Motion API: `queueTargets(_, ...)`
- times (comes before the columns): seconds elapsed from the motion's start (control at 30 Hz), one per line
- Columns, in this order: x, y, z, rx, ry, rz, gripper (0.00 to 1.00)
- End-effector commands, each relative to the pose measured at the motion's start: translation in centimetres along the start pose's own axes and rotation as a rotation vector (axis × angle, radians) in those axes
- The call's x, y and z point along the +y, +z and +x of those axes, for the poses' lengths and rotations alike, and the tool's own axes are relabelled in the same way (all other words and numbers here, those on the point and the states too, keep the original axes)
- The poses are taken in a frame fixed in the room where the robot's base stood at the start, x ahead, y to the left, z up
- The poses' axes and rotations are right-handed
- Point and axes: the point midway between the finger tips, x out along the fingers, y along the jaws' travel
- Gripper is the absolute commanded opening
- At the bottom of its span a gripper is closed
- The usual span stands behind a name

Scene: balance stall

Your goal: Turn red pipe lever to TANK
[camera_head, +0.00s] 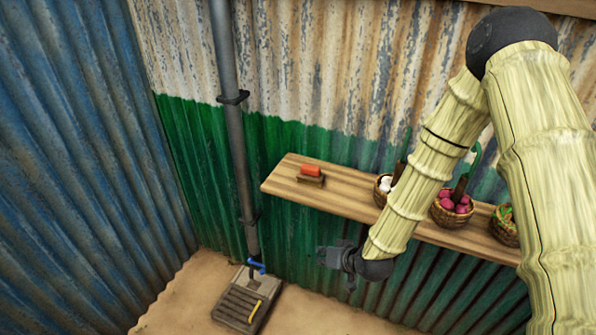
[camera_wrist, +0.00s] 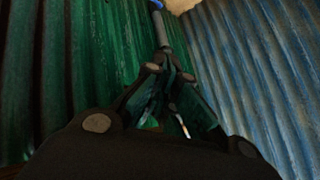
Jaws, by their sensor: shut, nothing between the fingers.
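A grey pipe (camera_head: 229,110) runs down the corrugated wall to the floor. A small blue lever (camera_head: 256,266) sits near its foot, and a blue piece also shows at the top edge of the wrist view (camera_wrist: 156,4). I see no red lever on the pipe, and no TANK label is readable. My gripper (camera_head: 326,257) is shut and empty, in the air right of the pipe's foot, below the shelf and apart from the lever. Its dark fingers (camera_wrist: 163,62) come together in the wrist view.
A grey slatted drain (camera_head: 240,303) with a yellow strip (camera_head: 254,311) lies on the sandy floor. A wooden shelf (camera_head: 334,197) above my gripper holds a red block on a brown base (camera_head: 311,173) and several baskets. A blue corrugated wall (camera_head: 85,150) stands left.

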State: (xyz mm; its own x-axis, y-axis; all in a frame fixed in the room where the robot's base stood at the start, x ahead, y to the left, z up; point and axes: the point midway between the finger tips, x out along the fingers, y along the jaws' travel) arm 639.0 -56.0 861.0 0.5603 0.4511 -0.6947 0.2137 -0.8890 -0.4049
Motion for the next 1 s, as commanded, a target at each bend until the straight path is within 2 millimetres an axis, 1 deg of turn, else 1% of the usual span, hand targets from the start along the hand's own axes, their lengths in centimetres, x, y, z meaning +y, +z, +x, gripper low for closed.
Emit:
queueTargets(0.03, 2.3, 5.0, 0.0, -0.072, 0.050, 0.020, 0.00)
queueTargets(0.07, 3.6, 7.5, -0.3, -0.110, 0.082, 0.030, 0.00)
queueTargets(0.1, 5.1, 10.9, -0.9, -0.165, 0.123, 0.042, 0.00)
queueTargets(0.13, 6.3, 13.4, -1.5, -0.205, 0.155, 0.052, 0.00)
queueTargets(0.17, 7.4, 15.9, -2.2, -0.246, 0.186, 0.059, 0.00)
queueTargets(0.2, 8.8, 19.1, -3.4, -0.300, 0.227, 0.070, 0.00)
queueTargets(0.27, 10.6, 23.4, -5.2, -0.376, 0.286, 0.083, 0.00)
queueTargets(0.3, 11.6, 25.9, -6.5, -0.423, 0.322, 0.091, 0.00)
queueTargets(0.4, 13.5, 30.9, -9.6, -0.522, 0.397, 0.104, 0.00)
queueTargets(0.5, 14.6, 34.0, -11.9, -0.588, 0.447, 0.110, 0.00)
queueTargets(0.6, 15.2, 35.6, -13.3, -0.624, 0.476, 0.114, 0.00)
queueTargets(0.7, 15.4, 36.1, -13.8, -0.637, 0.485, 0.115, 0.00)
queueTargets(1.0, 15.4, 36.1, -13.8, -0.636, 0.485, 0.115, 0.00)
